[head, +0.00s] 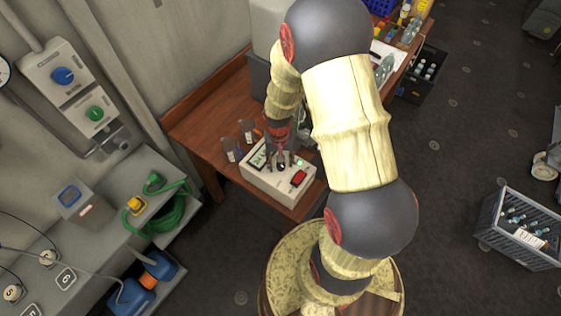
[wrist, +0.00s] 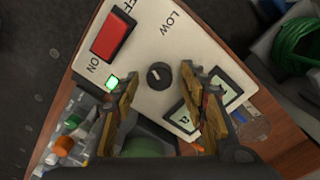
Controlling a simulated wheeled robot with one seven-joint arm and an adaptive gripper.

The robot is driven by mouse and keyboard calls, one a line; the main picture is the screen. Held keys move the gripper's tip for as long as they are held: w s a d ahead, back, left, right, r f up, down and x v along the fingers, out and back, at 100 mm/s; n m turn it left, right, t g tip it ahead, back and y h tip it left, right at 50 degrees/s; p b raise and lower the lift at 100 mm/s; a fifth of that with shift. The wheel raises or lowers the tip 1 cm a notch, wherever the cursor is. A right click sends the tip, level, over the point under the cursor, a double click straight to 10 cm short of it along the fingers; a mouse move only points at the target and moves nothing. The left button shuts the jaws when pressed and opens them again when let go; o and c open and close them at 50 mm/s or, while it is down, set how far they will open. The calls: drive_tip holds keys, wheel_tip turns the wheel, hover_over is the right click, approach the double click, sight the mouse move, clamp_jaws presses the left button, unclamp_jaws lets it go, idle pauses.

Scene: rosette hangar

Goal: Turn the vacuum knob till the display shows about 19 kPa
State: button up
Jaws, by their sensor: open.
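The vacuum unit, a white box (head: 262,184), sits on the wooden bench. Its round black knob (wrist: 159,75) has a light pointer mark. My gripper (wrist: 160,76) is open above the panel, one finger on each side of the knob in the wrist view; I cannot tell whether either touches it. In the head view, my gripper (head: 281,156) is over the box and partly hides the knob. The display (wrist: 181,121) is partly covered by one finger, and its reading cannot be made out. It also shows small in the head view (head: 260,157).
A red switch (wrist: 111,38) and a lit green lamp (wrist: 112,83) are on the same panel. Clear cups (head: 231,146) stand left of the box. Bottles (head: 404,20) and a blue basket (head: 379,6) are farther back on the bench (head: 205,112).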

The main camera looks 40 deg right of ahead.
sight(280, 164)
wheel_tip(280, 164, up, 12)
drive_tip(key=shift+a, duration=0.15)
idle(0.5)
idle(0.4)
drive_tip(key=s+a+r+n+t+b, duration=0.5)
drive_tip(key=s+a+r+b, duration=0.4)
drive_tip(key=b, duration=0.6)
drive_tip(key=s+a, duration=0.2)
drive_tip(key=s, duration=0.1)
drive_tip(key=shift+s+a+r+n+t, duration=0.2)
drive_tip(key=shift+a+r+n+t, duration=0.1)
drive_tip(key=shift+a+n, duration=0.1)
idle(4.2)
